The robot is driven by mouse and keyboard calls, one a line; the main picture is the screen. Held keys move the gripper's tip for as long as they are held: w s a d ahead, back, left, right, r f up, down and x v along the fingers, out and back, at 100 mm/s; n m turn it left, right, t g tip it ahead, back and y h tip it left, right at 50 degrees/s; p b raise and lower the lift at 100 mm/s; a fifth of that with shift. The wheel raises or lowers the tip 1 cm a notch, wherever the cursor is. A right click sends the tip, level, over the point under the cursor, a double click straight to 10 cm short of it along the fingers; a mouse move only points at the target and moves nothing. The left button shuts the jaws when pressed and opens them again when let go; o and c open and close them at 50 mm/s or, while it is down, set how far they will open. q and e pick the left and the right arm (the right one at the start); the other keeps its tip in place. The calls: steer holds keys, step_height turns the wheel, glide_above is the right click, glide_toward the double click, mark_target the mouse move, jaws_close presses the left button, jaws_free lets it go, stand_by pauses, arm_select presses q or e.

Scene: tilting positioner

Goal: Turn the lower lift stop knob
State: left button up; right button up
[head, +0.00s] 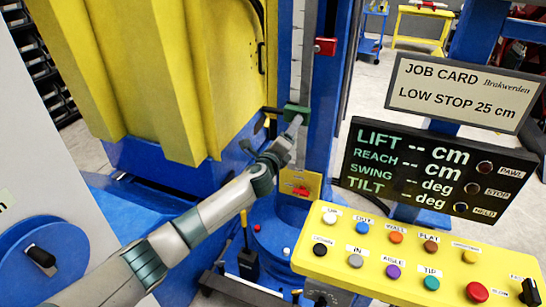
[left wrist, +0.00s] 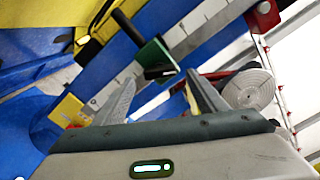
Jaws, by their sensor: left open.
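The lower lift stop is a green block (head: 296,111) on the scaled mast. In the left wrist view the green block (left wrist: 152,58) carries a dark knob or lever (left wrist: 160,72) on its near face and a black bar sticking out to the upper left. My left gripper (head: 284,133) is just below the green block in the head view. In the left wrist view its fingers (left wrist: 160,80) are spread apart, with the dark knob between and beyond the tips. I see nothing held, and contact cannot be told. My right gripper is not in view.
A red block (head: 325,46) sits higher on the mast. A yellow plate with a red part (head: 300,188) is below. A yellow button panel (head: 400,255), a readout screen (head: 440,170) showing dashes and a job card (head: 462,92) reading "LOW STOP 25 cm" are at right. A yellow ribbed body (head: 160,80) stands left.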

arm_select(q)
steer(key=b+v, duration=0.2)
steer(key=v, duration=1.2)
steer(key=shift+b, duration=0.4)
